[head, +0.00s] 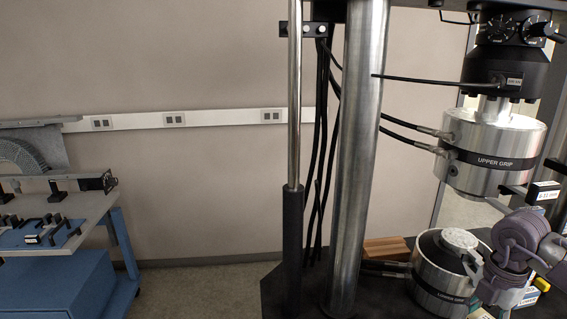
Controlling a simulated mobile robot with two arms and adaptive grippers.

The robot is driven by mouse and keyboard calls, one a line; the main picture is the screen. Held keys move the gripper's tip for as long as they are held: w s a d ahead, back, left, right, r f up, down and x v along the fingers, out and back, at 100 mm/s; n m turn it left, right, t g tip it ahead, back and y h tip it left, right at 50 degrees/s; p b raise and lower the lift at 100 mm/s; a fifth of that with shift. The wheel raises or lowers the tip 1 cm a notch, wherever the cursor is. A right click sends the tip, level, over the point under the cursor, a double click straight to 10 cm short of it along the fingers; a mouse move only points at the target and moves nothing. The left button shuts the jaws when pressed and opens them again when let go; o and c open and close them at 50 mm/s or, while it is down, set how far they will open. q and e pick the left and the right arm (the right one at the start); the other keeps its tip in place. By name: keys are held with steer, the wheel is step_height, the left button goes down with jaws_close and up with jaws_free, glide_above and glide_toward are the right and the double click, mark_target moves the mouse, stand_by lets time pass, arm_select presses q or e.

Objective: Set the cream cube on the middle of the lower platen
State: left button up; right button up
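The lower grip (428,281) is a round metal cylinder with a dark top, marked LOWER GRIP. A pale, roughly round piece (459,239) lies on its top; it may be the lower platen, but I cannot tell surely. I cannot make out a cream cube. My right arm comes in at the right, and its purple-grey links cover the right side of the lower grip. My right gripper (474,268) seems to be at that side, small and partly hidden; its finger opening is unclear. My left gripper is not in view.
The metal upper grip (474,168) hangs above the lower one, with black hoses at its left. A thick steel column (355,160) and a thin rod stand left of them. A wooden block (386,249) lies behind the lower grip. A blue bench (65,270) stands far left.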

steer(key=s+a+f+m, duration=0.1)
steer(key=s+a+m, duration=0.3)
steer(key=a+m, duration=0.7)
steer(key=s+a+f+m, duration=0.2)
steer(key=s+a+m, duration=0.2)
steer(key=a+m, duration=0.6)
steer(key=shift+s+a+f+m+b, duration=0.15)
steer(key=shift+a+f+m+b, duration=0.15)
steer(key=shift+a+m, duration=0.1)
steer(key=shift+r, duration=0.1)
